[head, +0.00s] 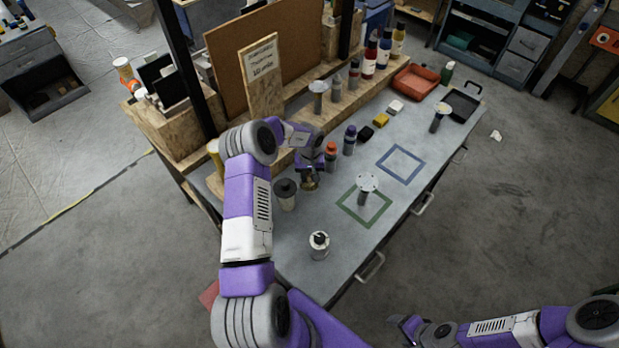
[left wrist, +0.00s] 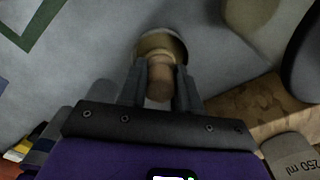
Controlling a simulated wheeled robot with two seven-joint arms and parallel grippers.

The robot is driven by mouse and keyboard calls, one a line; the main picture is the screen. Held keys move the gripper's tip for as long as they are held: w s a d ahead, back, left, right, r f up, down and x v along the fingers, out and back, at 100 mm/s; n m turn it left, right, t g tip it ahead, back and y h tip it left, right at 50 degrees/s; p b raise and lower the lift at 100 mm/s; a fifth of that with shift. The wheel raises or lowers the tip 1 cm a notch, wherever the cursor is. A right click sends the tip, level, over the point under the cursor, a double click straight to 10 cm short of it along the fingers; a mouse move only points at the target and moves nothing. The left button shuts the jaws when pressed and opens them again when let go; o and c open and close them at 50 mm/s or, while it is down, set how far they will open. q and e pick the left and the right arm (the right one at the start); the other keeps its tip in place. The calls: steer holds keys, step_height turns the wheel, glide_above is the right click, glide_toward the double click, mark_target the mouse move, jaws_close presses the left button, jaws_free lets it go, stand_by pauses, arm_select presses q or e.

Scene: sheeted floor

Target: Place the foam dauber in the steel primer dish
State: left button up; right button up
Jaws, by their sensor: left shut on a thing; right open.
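My left gripper (head: 309,183) is shut on the foam dauber, low over the bench near its back left part. The dauber's wooden handle (left wrist: 160,78) shows between the fingers in the left wrist view, with a wider, rounded tan end beyond it. Whether that end touches the bench I cannot tell. My right gripper (head: 408,330) is open, empty, off the bench front.
The blue square (head: 400,164) is empty. A red tray (head: 415,82) lies far back.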

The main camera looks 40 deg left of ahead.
mark_target(309, 174)
arm_select(q)
steer(key=shift+f, duration=0.55)
steer(key=shift+f, duration=0.15)
steer(key=o, duration=1)
step_height(309, 174, up, 12)
steer(key=shift+r, duration=0.2)
